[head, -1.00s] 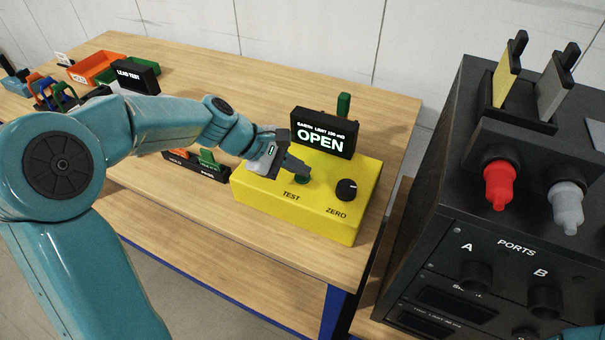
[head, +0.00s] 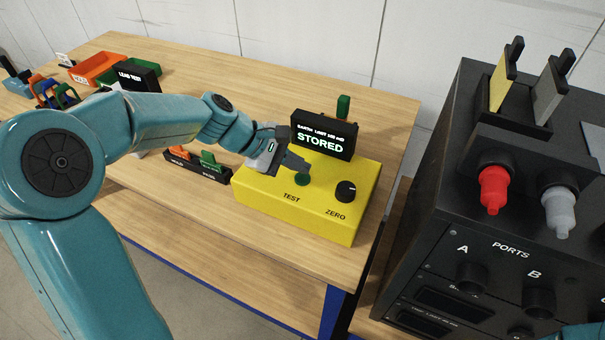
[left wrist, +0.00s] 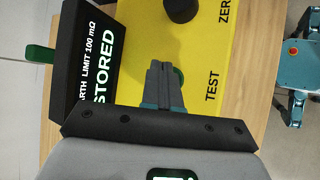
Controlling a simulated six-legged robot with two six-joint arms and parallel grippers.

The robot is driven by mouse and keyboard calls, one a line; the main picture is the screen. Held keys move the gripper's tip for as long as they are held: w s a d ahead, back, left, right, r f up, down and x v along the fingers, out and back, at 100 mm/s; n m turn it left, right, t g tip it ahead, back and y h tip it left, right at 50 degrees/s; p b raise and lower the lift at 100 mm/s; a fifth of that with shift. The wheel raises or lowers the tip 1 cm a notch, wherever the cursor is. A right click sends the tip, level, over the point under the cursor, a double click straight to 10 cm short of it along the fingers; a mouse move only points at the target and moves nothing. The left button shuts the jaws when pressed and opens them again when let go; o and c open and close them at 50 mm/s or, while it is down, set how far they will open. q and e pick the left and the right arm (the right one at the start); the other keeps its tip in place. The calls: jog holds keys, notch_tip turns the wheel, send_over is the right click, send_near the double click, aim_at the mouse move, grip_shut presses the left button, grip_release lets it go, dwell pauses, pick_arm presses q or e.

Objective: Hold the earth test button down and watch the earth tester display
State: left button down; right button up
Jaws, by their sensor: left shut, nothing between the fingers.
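The yellow earth tester (head: 300,215) stands on the wooden bench, with its black display (head: 323,135) at the back. The display reads "STORED" below a smaller line that begins "EARTH LIMIT". The green TEST button (head: 302,180) is on the top face, left of the black ZERO knob (head: 345,191). My left gripper (head: 304,167) is shut and empty, its tips just above or at the back of the button; I cannot tell whether they touch. My right gripper is not in view.
A black holder with orange and green clips (head: 197,165) stands left of the tester. Orange and green trays (head: 97,68) and the lead test box (head: 138,76) are at the back left. A black rack (head: 480,200) with ports stands close on the right.

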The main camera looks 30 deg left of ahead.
aim_at(298, 179)
pick_arm(q)
notch_tip(298, 179, up, 5)
jog(key=p, duration=0.4)
jog(key=shift+p, duration=0.3)
jog(key=shift+w, duration=0.1)
jog(key=shift+s, duration=0.2)
